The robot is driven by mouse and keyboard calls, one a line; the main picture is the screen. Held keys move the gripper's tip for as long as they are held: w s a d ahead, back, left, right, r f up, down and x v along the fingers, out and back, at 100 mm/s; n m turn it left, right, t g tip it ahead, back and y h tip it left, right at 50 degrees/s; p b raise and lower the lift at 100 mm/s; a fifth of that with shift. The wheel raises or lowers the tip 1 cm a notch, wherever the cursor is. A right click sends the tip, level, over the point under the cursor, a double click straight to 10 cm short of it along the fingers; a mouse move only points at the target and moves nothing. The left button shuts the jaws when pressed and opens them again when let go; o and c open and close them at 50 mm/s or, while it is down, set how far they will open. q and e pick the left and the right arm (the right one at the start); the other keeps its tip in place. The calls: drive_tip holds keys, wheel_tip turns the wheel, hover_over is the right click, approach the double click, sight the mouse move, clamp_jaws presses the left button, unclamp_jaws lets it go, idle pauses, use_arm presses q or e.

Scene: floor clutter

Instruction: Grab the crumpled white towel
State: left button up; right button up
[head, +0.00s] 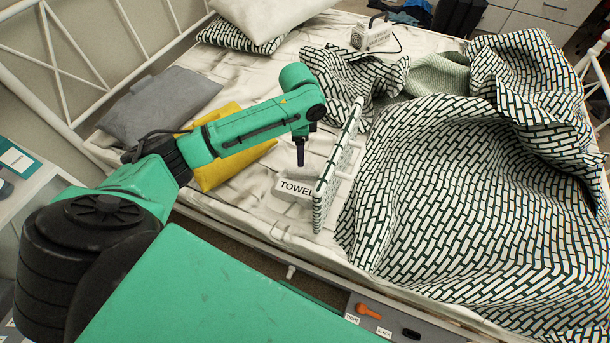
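A small white item (296,188) with the label "TOWEL" lies on the bed sheet, just left of an upright patterned panel. I cannot tell whether it is a crumpled towel or a sign with white cloth behind it. My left arm reaches over the bed from the left. My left gripper (300,152) points down above the labelled item, with a visible gap between them. Only a narrow dark tip of it shows, so its opening cannot be made out. My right gripper is not in view.
The upright patterned panel (336,172) stands close to the label's right. A rumpled patterned blanket (450,190) covers the bed's right side. A yellow cushion (232,162) and grey pillow (165,103) lie left. A white device (371,35) stands behind. A metal headboard (90,60) borders the left.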

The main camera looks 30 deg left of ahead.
use_arm(q)
hover_over(301, 171)
drive_tip(key=f, duration=0.5)
drive_tip(key=shift+s+f, duration=0.2)
drive_tip(key=shift+f, duration=0.1)
drive_tip(key=f, duration=0.3)
drive_tip(key=f+b, duration=0.1)
drive_tip(key=f, duration=0.1)
drive_tip(key=shift+w+f, duration=0.2)
drive_tip(key=shift+w, duration=0.05)
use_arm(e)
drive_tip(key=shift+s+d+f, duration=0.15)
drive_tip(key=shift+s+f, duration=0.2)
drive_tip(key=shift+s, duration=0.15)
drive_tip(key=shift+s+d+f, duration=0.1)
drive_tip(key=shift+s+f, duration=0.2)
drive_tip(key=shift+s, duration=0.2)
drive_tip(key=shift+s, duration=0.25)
use_arm(q)
clamp_jaws()
